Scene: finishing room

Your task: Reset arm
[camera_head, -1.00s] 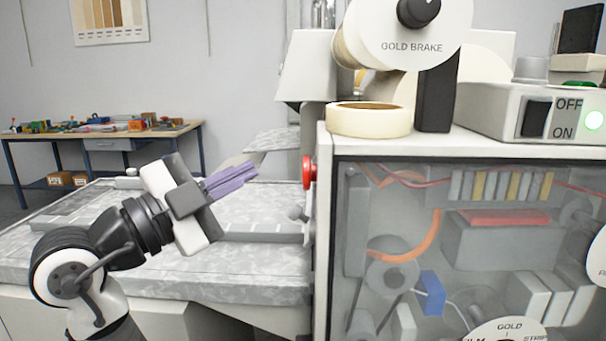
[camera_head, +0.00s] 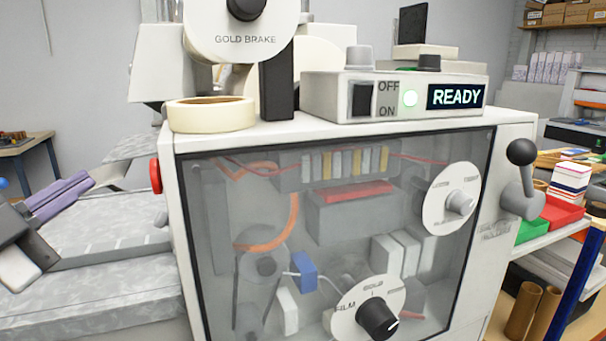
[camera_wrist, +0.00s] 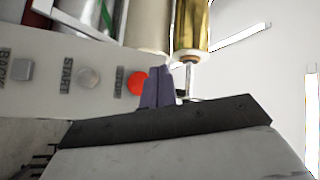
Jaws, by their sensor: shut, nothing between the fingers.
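My gripper (camera_head: 58,198) shows at the left edge of the head view, with its purple fingers together and nothing between them. It is left of the machine (camera_head: 490,140) and apart from the red button (camera_head: 155,175) on the machine's side. In the wrist view the purple fingers (camera_wrist: 158,88) are shut, and the red stop button (camera_wrist: 138,84) shows just left of them in the picture. Most of my arm is outside the head view.
A roll of tape (camera_head: 212,115) and a control box (camera_head: 330,95) reading READY stand on top of the machine. A lever with a black knob (camera_head: 521,152) is on its right side. Red (camera_head: 562,212) and green (camera_head: 531,230) trays lie on the shelf at the right.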

